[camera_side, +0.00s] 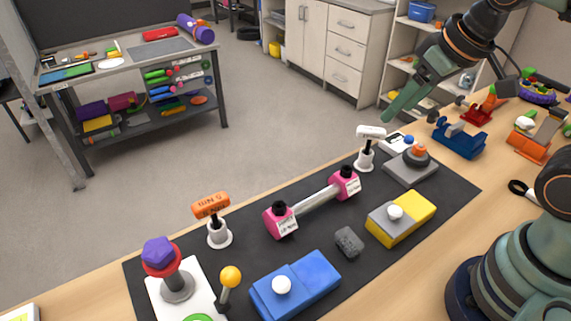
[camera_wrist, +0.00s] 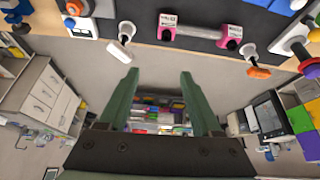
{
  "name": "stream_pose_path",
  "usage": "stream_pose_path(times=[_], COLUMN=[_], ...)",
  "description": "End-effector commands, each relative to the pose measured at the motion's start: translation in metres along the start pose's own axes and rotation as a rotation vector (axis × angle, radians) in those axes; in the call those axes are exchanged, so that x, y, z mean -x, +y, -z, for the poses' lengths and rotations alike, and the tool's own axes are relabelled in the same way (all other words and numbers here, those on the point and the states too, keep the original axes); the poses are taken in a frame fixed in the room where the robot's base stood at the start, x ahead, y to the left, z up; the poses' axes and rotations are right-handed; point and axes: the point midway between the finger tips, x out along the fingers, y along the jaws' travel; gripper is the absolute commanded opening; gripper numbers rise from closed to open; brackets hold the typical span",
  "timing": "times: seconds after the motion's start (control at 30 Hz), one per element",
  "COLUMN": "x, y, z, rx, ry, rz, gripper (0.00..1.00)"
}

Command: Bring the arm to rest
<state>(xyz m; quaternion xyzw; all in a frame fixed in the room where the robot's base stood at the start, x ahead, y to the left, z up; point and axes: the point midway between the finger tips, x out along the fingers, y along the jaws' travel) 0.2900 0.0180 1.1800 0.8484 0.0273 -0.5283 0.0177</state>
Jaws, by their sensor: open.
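My gripper (camera_side: 386,119) is in the air at the upper right of the side view, near the far edge of the workbench. Its green fingers point down and left. In the wrist view my gripper (camera_wrist: 158,80) shows two green fingers spread apart with nothing between them. Past them are the floor and distant shelves. Below it in the side view, a white-topped post (camera_side: 367,150) stands on the black mat (camera_side: 255,252). A pink-ended dumbbell (camera_side: 314,204) lies on the mat. A stack with a purple top and red disc (camera_side: 160,255) stands at the left end.
An orange-topped post (camera_side: 213,213), a yellow ball lever (camera_side: 230,279), a blue block (camera_side: 295,287), a grey lump (camera_side: 348,242), a yellow block (camera_side: 401,219) and a grey button box (camera_side: 411,166) are on the mat. A blue holder (camera_side: 459,140) stands at the right.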

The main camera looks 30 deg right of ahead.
Motion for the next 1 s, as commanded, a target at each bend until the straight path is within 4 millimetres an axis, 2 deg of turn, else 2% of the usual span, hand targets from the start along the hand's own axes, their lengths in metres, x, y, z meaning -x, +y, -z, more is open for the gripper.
stream_pose_path(times=[0.07, 0.2, 1.0], x=[0.002, 0.003, 0.003], y=[0.012, 0.019, 0.018], z=[-0.003, -0.006, -0.005], rx=[-0.04, -0.062, -0.059], ry=[0.024, 0.036, 0.035], rz=[-0.019, -0.03, -0.029], gripper=[0.66, 0.66, 0.66])
